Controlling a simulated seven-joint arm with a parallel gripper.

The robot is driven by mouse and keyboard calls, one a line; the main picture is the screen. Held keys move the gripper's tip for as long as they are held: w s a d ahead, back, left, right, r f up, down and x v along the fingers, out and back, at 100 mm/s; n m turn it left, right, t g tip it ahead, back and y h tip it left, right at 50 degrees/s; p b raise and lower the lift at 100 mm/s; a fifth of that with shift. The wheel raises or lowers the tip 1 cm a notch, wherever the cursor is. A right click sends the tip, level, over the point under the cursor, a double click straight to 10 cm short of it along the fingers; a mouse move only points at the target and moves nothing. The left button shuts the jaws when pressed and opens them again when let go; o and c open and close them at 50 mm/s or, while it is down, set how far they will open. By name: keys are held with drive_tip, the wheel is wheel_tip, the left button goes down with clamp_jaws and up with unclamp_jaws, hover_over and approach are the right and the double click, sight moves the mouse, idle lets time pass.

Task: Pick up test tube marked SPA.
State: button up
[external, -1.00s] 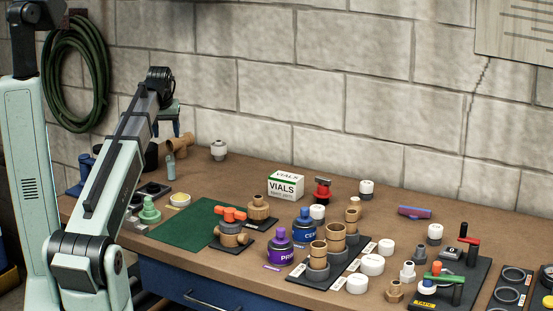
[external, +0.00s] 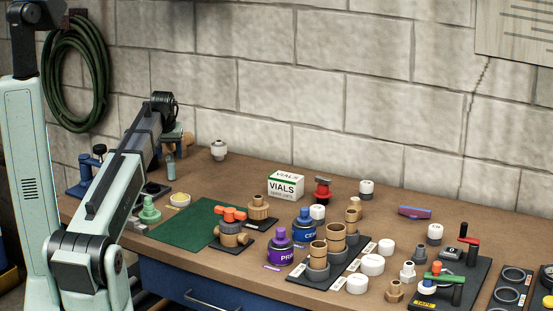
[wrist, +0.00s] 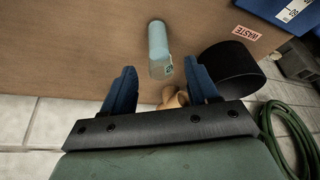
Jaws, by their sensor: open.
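A pale teal tube (wrist: 159,48) shows in the wrist view just beyond my fingertips. A small mark sits near its lower end, too small to read as SPA. In the external view a teal tube (external: 171,169) stands on the bench below my gripper. My gripper (wrist: 160,72) is open, with two blue fingers apart and nothing gripped. The tube is ahead of the gap between the fingers, not between them. In the external view my gripper (external: 177,143) is at the back left of the bench, partly hidden by my arm.
A tan fitting (wrist: 172,97) shows low between the fingers in the wrist view. A black cylinder (wrist: 232,75) stands close right of the tube, near a WASTE label (wrist: 246,32) and a blue box (wrist: 283,12). Bench left of the tube is clear in that view.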

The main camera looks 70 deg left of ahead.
sight(170, 157)
drive_tip(key=shift+x, duration=1.7)
drive_tip(key=c, duration=1.1)
drive_tip(key=shift+r, duration=0.2)
